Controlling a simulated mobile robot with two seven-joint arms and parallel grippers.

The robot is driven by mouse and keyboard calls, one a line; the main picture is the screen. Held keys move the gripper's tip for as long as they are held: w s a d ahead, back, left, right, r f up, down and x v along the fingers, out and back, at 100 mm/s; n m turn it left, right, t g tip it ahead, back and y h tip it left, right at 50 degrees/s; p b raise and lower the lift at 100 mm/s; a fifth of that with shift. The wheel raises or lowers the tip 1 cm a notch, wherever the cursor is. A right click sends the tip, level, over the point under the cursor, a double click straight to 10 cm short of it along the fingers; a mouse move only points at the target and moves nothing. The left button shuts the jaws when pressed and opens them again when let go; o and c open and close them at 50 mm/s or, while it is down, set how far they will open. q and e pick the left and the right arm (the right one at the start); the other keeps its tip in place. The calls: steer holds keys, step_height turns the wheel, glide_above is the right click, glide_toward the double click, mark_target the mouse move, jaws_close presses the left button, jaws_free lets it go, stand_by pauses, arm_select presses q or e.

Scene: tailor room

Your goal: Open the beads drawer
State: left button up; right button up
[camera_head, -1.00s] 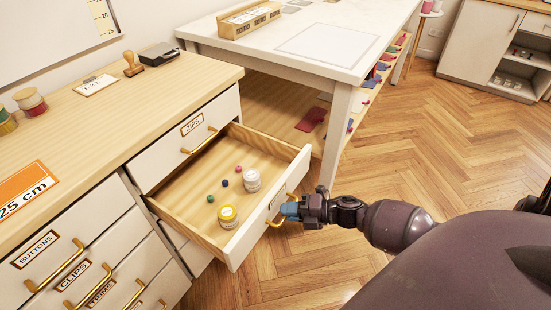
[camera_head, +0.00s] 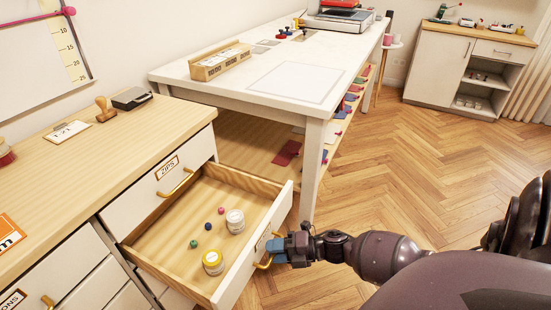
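The open drawer (camera_head: 255,262) is pulled well out below the shut drawer labelled ZIPS (camera_head: 165,172). Inside it are a white-lidded jar (camera_head: 235,221), a yellow-lidded jar (camera_head: 213,262) and small red, blue and green beads (camera_head: 208,227). Its own label is largely hidden by my gripper. My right gripper (camera_head: 274,250) is at the gold handle (camera_head: 264,264) on the drawer's front; its fingers overlap the handle, and whether they are closed around it is unclear. My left gripper is out of view.
The wooden counter (camera_head: 75,165) holds a stamp (camera_head: 105,110), a black stamp pad (camera_head: 132,98) and a card. A white table (camera_head: 225,92) stands behind the drawer. The herringbone floor (camera_head: 400,170) on the right is clear up to a far cabinet (camera_head: 437,70).

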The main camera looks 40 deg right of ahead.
steer(key=p+v, duration=0.1)
steer(key=v, duration=0.9)
steer(key=shift+s+d, duration=0.25)
steer(key=shift+s, duration=0.05)
